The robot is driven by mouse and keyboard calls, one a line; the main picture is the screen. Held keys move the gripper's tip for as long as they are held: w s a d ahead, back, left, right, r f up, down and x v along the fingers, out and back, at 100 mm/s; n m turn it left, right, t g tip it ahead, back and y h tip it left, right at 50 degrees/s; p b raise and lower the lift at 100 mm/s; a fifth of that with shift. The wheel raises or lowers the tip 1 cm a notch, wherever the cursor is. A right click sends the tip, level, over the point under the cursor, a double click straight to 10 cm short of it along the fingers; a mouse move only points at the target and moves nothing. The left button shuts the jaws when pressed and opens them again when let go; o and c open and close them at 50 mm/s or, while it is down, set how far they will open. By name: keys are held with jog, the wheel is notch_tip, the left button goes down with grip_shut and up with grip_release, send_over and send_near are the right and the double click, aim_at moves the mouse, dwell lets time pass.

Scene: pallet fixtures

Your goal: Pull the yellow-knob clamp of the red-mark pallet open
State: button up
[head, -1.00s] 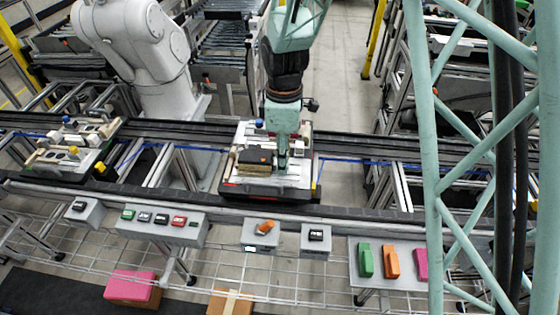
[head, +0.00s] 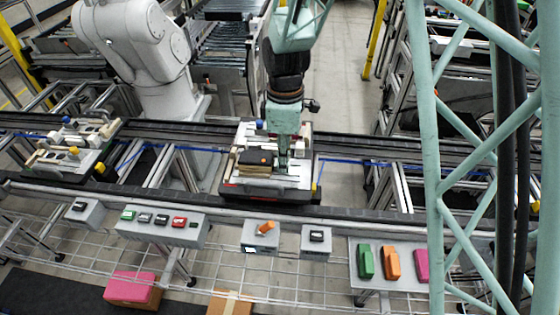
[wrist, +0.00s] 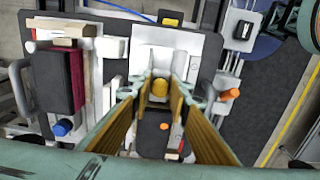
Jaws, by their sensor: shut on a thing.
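The red-mark pallet (head: 313,180) sits on the conveyor below my arm. Its red mark (head: 231,185) shows at the front left edge in the head view. My gripper (wrist: 160,92) is over the pallet, with its fingers closed around the yellow knob (wrist: 159,88) in the wrist view. The knob is hidden behind my gripper (head: 284,168) in the head view. The clamp body below the knob is mostly covered by the fingers, so I cannot tell how far open it is.
A dark block (head: 256,157) lies on the pallet left of my gripper. Another pallet (head: 45,165) stands on the conveyor at left. Button boxes (head: 160,222) line the front.

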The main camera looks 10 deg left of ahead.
jog(key=shift+w+d, duration=0.2)
jog(key=shift+d, duration=1.15)
jog(key=o, duration=0.6)
jog(key=shift+c, duration=0.2)
jog(key=shift+o, duration=0.4)
jog(key=shift+r, duration=0.15)
notch_tip(320, 180, up, 8)
jog(key=p, duration=0.3)
jog(key=shift+p, duration=0.4)
dwell(0.6)
